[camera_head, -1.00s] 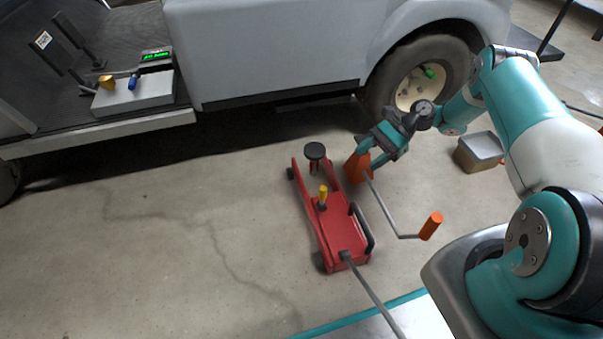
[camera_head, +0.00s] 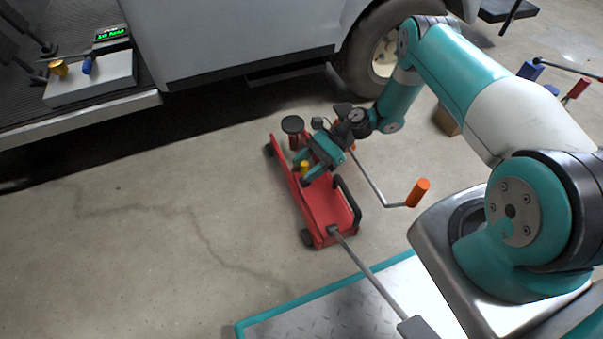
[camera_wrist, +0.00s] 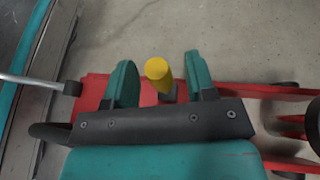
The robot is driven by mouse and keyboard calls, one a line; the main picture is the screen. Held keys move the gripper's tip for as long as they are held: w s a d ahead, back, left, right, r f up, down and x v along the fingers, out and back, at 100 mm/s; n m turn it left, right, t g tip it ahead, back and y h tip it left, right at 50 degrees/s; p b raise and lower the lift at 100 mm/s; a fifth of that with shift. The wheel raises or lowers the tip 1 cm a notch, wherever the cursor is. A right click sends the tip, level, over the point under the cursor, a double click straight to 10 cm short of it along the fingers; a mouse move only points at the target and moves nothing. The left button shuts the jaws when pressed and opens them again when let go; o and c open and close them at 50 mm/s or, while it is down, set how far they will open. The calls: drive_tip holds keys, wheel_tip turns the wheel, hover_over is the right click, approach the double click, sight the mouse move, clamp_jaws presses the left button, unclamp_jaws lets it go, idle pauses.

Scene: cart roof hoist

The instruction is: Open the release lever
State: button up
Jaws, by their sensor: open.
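The red floor jack (camera_head: 327,212) stands on the concrete beside the cart. Its release lever, with a yellow grip (camera_head: 304,167), sticks up from the jack body. In the wrist view the yellow grip (camera_wrist: 158,70) lies between the two teal fingers of my gripper (camera_wrist: 158,82), with a gap to each finger. My gripper (camera_head: 310,172) is open around the lever in the head view and hides part of the jack. The wrist view also shows the red jack body (camera_wrist: 95,90) beneath the fingers.
A crank with an orange handle (camera_head: 418,192) stands right of the jack. The jack's long grey handle (camera_head: 370,272) reaches toward my base. The black saddle (camera_head: 292,124) is at the jack's far end. The grey cart (camera_head: 240,40) is behind. Floor to the left is clear.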

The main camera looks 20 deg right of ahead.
drive_tip(key=shift+x, duration=1.2)
clamp_jaws()
drive_tip(key=shift+d, duration=0.15)
